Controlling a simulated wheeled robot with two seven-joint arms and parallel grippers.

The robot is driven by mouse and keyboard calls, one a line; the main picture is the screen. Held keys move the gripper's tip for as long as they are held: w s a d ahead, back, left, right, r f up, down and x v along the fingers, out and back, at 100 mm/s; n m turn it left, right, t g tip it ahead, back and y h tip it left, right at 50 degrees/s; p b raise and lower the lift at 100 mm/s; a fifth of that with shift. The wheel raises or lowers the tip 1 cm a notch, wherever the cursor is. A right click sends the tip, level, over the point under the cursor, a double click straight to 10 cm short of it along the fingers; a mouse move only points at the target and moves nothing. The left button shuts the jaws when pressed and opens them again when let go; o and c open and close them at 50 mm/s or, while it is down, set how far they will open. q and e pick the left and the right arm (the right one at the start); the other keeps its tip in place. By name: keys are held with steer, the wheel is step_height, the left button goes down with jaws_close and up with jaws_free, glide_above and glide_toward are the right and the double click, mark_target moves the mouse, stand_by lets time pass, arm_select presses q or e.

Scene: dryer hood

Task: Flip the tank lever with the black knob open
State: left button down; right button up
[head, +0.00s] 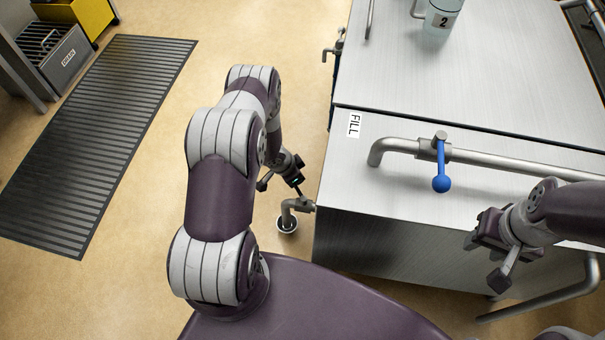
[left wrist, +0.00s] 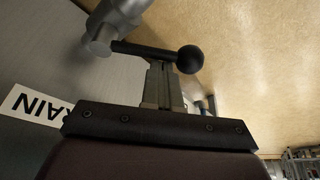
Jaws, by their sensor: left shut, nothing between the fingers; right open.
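The tank lever is a black rod with a round black knob (left wrist: 190,59), joined to a grey metal valve (left wrist: 112,28) beside a label ending "RAIN" (left wrist: 36,107). In the left wrist view the fingers of my left gripper (left wrist: 163,75) are together, with nothing held. Their tips are at the lever's rod, just left of the knob; I cannot tell whether they touch it. In the head view my left gripper (head: 298,187) is above the bent drain pipe (head: 288,211), and the lever there is largely hidden by it. My right gripper (head: 477,236) is open and empty at the right.
A blue-knobbed lever (head: 441,183) sits on the fill pipe (head: 400,147) on top of the steel tank (head: 340,225). A cup marked 2 (head: 440,20) stands at the back. A black floor mat (head: 95,140) and grey bin (head: 62,60) are at left.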

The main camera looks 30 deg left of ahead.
arm_select(q)
steer(key=n, duration=0.1)
steer(key=s+a+n, duration=0.1)
steer(key=n, duration=0.1)
steer(key=shift+s+r+t+y+p, duration=0.1)
steer(key=shift+s+t+y+p, duration=0.05)
steer(key=shift+t+y+p, duration=0.2)
steer(key=s+n+y+p, duration=0.1)
steer(key=n, duration=0.2)
steer(key=s+a+n+y, duration=0.1)
steer(key=s+n, duration=0.1)
steer(key=n, duration=0.1)
steer(key=shift+s+p, duration=0.1)
steer(key=shift+p, duration=0.3)
steer(key=shift+s, duration=0.2)
steer(key=shift+s+d, duration=0.1)
steer(key=shift+s, duration=0.2)
